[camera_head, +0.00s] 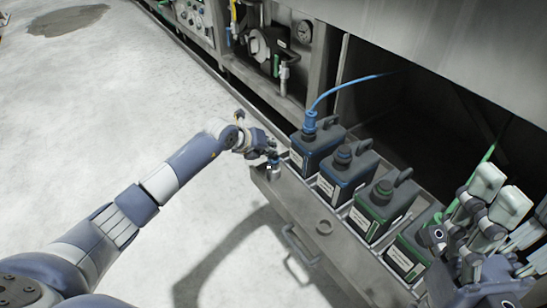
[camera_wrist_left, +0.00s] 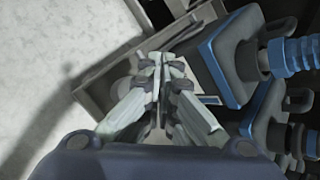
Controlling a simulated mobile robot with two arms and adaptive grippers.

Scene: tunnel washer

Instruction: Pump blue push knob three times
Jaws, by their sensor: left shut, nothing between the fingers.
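My left gripper (camera_head: 272,168) reaches in from the left and hangs over the left end of the open drawer. In the left wrist view its fingers (camera_wrist_left: 163,58) are together, with nothing between them, over the drawer's corner. I cannot clearly pick out a blue push knob. A small blue fitting (camera_head: 229,37) shows on the machine front at the back, but I cannot tell if it is a knob. A dark jug with a blue cap and hose (camera_head: 316,147) stands just right of the left gripper.
The metal drawer (camera_head: 283,188) holds several dark jugs in a row, including a green-marked one (camera_head: 380,212). Its handle (camera_head: 299,246) sticks out in front. The machine overhangs behind. The concrete floor (camera_head: 90,120) at left is clear.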

